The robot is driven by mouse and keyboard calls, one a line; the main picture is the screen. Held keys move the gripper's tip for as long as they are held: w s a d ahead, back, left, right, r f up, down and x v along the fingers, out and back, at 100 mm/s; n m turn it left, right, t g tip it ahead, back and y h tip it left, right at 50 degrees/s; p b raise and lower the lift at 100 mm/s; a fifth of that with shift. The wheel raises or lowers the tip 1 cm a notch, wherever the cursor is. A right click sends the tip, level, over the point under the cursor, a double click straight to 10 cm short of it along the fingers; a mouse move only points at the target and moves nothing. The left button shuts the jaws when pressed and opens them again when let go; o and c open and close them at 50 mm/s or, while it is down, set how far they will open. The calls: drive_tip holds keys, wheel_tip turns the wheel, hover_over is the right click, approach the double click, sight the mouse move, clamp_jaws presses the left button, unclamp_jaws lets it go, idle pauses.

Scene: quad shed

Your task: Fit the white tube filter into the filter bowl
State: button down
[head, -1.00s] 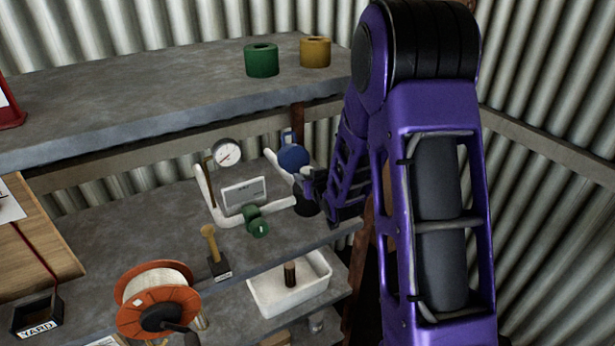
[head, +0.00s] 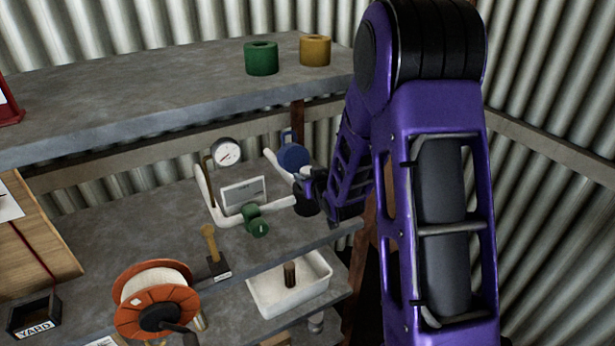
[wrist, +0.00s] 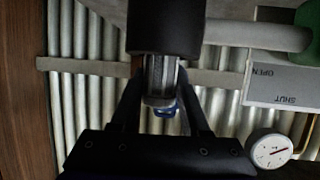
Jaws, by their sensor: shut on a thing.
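The white tube filter (wrist: 160,75) is between the fingers of my gripper (wrist: 162,103) in the wrist view, which is upside down. My gripper is shut on it. The black filter bowl (wrist: 165,25) lies in line with the tube, at the tube's lower end, and hides that end. I cannot tell how deep the tube sits in it. In the head view my gripper (head: 306,182) is small, at the right end of the middle shelf. The dark bowl (head: 307,207) shows just below it, and a bit of white shows at the jaws.
A blue round part (head: 293,158) sits on the white pipe (head: 205,195) behind my gripper. A gauge (head: 226,153), a sign (head: 243,195) and a green valve (head: 256,221) stand left. A white tray (head: 270,300) is below. The upper shelf (head: 150,95) overhangs behind.

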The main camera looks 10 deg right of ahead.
drive_tip(key=shift+f+b, duration=0.6)
drive_tip(key=shift+b, duration=0.3)
idle(0.4)
drive_tip(key=c, duration=0.7)
unclamp_jaws()
drive_tip(key=shift+p+v, duration=0.65)
drive_tip(key=shift+v, duration=4.9)
drive_tip(key=shift+w, duration=0.1)
